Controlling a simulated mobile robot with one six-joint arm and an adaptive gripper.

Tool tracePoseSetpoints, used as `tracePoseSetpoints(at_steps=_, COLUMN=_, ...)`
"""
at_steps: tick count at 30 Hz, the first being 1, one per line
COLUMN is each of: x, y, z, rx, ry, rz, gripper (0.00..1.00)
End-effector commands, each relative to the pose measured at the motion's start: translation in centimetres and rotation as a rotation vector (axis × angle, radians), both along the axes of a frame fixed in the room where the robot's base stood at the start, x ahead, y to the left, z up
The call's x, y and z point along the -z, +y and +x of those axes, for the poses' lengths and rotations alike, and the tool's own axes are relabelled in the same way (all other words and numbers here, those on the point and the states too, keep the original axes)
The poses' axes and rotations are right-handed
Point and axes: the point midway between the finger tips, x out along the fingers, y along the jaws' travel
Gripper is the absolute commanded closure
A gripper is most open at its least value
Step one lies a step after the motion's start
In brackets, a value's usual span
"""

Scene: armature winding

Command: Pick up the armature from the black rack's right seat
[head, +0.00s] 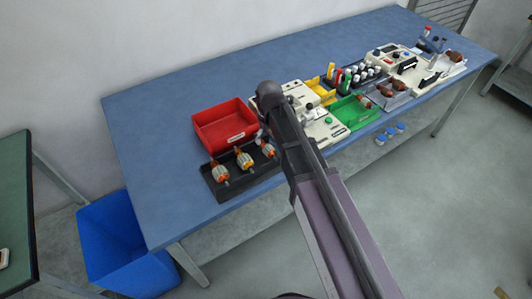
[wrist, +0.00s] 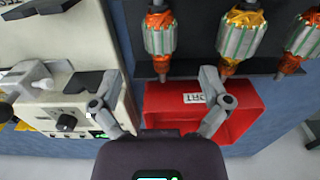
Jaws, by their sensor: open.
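The black rack (head: 236,187) stands on the blue bench and holds three armatures in a row. The armature in the right seat (head: 267,149) is partly hidden by my gripper. It is the leftmost in the wrist view (wrist: 159,35), with a white-green ribbed body and orange copper windings. The middle armature (head: 244,160) and left armature (head: 219,173) also sit in the rack. My gripper (wrist: 158,76) is open and empty. Its fingertips are spread to either side of the right-seat armature's near end in the wrist view. I cannot tell the height gap.
A red bin (head: 225,122) stands right behind the rack. A cream machine (wrist: 60,95) is close beside my left finger in the wrist view. A green tray (head: 354,113) and other machines (head: 396,60) line the bench to the right. The bench's left end is clear.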

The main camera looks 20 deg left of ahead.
Motion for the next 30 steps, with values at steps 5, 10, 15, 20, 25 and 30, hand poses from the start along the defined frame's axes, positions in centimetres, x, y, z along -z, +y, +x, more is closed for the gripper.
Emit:
tracePoseSetpoints(at_steps=5, x=1.4, y=0.0, z=0.0, rx=0.0, ry=0.0, rz=0.0, gripper=0.03)
tracePoseSetpoints(at_steps=10, x=1.7, y=0.0, z=0.0, rx=0.001, ry=0.0, rz=0.0, gripper=0.03)
tracePoseSetpoints(at_steps=15, x=1.6, y=0.0, z=0.0, rx=0.001, ry=0.0, rz=0.0, gripper=0.03)
tracePoseSetpoints(at_steps=20, x=1.6, y=-0.1, z=0.0, rx=0.001, ry=0.0, rz=0.0, gripper=0.03)
tracePoseSetpoints(at_steps=25, x=2.0, y=0.0, z=0.0, rx=0.001, ry=0.0, rz=0.0, gripper=0.03)
tracePoseSetpoints(at_steps=30, x=3.0, y=0.0, z=0.1, rx=0.001, ry=0.0, rz=0.0, gripper=0.03)
